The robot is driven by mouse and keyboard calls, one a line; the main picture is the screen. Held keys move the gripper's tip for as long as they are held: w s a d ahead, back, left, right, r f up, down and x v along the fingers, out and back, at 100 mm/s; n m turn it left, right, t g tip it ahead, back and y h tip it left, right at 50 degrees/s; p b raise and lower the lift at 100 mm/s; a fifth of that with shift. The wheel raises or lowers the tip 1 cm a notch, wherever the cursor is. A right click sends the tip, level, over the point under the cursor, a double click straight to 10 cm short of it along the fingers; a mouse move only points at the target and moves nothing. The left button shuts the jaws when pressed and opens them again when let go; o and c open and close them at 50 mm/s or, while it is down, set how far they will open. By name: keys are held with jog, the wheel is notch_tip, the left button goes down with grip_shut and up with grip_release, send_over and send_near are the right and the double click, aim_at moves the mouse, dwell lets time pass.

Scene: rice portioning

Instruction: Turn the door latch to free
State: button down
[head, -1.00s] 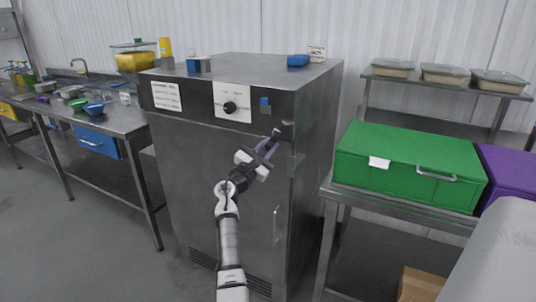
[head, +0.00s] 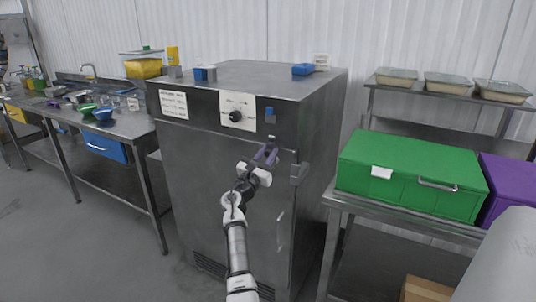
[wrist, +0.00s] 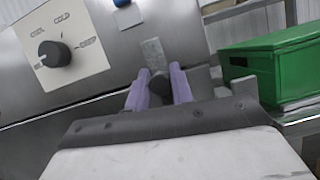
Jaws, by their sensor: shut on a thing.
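The door latch is on the right of the steel cabinet's front, below the blue tab. In the wrist view a grey latch plate (wrist: 153,54) stands upright just beyond my fingers, and a dark round latch piece (wrist: 159,90) sits between them. My gripper (head: 266,154) has purple fingers and is shut on the latch. The fingers also show in the wrist view (wrist: 160,88), one on each side of the dark piece. The cabinet door (head: 215,180) looks closed. Part of the latch is hidden by my fingers, so its exact angle is unclear.
A control dial (head: 235,116) and a blue tab (head: 270,115) are on the panel above. A green box (head: 410,175) stands on the right-hand table. Floor is clear at left (head: 90,240).

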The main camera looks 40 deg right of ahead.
jog(key=shift+w+a+r, duration=0.1)
jog(key=shift+r, duration=0.2)
jog(key=c, duration=1.4)
grip_release()
jog(key=shift+f, duration=0.1)
jog(key=shift+o, duration=0.7)
jog(key=shift+f, duration=0.1)
jog(key=b+v, duration=0.2)
jog(key=v, duration=1.1)
jog(key=shift+a+f+b, duration=0.25)
jog(key=shift+b, duration=0.15)
